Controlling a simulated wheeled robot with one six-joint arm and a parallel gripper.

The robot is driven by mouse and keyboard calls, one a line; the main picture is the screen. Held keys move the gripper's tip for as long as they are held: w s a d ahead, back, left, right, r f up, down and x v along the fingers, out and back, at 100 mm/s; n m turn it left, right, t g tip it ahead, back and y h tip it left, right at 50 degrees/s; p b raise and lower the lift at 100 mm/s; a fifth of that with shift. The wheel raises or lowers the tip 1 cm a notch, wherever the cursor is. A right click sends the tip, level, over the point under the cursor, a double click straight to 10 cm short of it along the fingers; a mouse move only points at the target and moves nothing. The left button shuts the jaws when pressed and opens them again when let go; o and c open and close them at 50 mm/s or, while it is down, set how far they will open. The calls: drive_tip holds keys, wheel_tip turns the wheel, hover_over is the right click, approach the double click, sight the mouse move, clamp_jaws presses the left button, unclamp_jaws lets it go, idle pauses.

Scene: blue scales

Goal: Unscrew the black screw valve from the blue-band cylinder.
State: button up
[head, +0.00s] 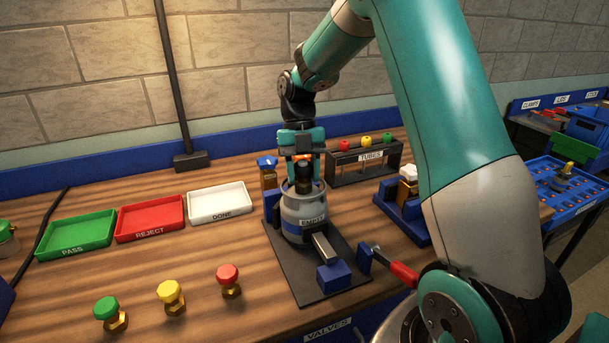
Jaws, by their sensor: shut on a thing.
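The cylinder (303,209) is a grey, upright body with a blue band low on it and a label that seems to read EMPTY. It stands in a blue clamp on a dark base plate (303,286). My gripper (303,175) points down over the cylinder's open-looking collar. Its jaws are shut on the black screw valve (304,170), which shows only as a small dark part between the fingers. The valve's lower end and thread are hidden by the collar and fingers, so I cannot tell whether it is still seated.
Green (76,234), red (150,217) and white (220,202) trays lie at left. Green (108,312), yellow (171,296) and red (229,280) valves stand in front. A tube rack (364,162) is behind right; a blue fixture with a white-topped valve (408,190) is right.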

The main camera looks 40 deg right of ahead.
drive_tip(key=shift+w+a+r, duration=0.1)
drive_tip(key=shift+w+a, duration=0.05)
drive_tip(key=shift+w, duration=0.1)
drive_tip(key=o, duration=1.1)
drive_tip(key=shift+w+a, duration=0.1)
drive_tip(key=shift+d, duration=0.2)
